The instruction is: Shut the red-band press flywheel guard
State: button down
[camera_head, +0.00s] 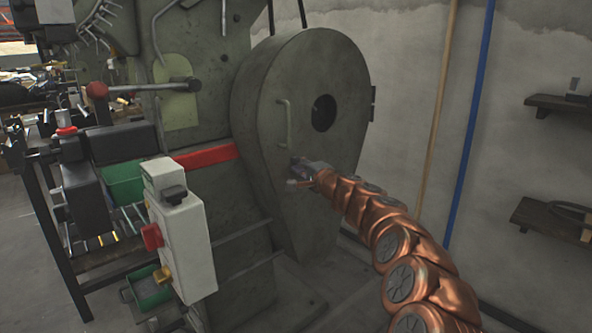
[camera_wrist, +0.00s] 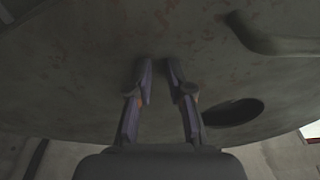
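The press with the red band (camera_head: 207,156) stands in the middle of the head view. Its flywheel guard (camera_head: 265,100) is a grey-green, teardrop-shaped cover with a round hole, an upright handle (camera_head: 283,123) and a hinge at its right edge. The guard lies close to the press body; I cannot tell whether a gap is left. My gripper (camera_head: 300,165) is at the guard's lower face, below the handle. In the wrist view, its fingers (camera_wrist: 158,64) are apart with nothing between them, over the guard face (camera_wrist: 75,70). I cannot tell whether the tips touch. The handle (camera_wrist: 268,45) is off to the right there.
A white control box (camera_head: 185,235) with a red knob stands in front of the press. A blue pipe (camera_head: 470,125) and wall shelves (camera_head: 556,218) are to the right. Some floor is free beside the guard.

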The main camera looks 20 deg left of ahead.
aim_at(279, 169)
jog(key=shift+a+r, duration=0.3)
jog(key=shift+r, duration=0.35)
jog(key=c, duration=1.9)
grip_release()
jog(key=a+f, duration=0.2)
jog(key=shift+w+a+f, duration=0.3)
jog(key=shift+w+f, duration=0.05)
jog(key=shift+d+r, duration=0.35)
jog(key=shift+d, duration=0.25)
grip_shut()
jog(key=s+d+b, duration=0.1)
jog(key=s, duration=0.1)
jog(key=s+d+b, duration=0.2)
jog(key=shift+r, duration=0.1)
jog(key=shift+s+a+b, duration=0.15)
jog(key=shift+s+a, duration=0.1)
jog(key=shift+s, duration=0.55)
jog(key=shift+s+a+b, duration=0.15)
jog(key=shift+s+a, duration=0.1)
jog(key=shift+s, duration=0.5)
jog(key=shift+s+a+b, duration=0.2)
jog(key=shift+s+b, duration=0.15)
jog(key=shift+s, duration=0.8)
jog(key=shift+s+a+b, duration=0.2)
jog(key=shift+s+b, duration=0.1)
jog(key=shift+s, duration=0.85)
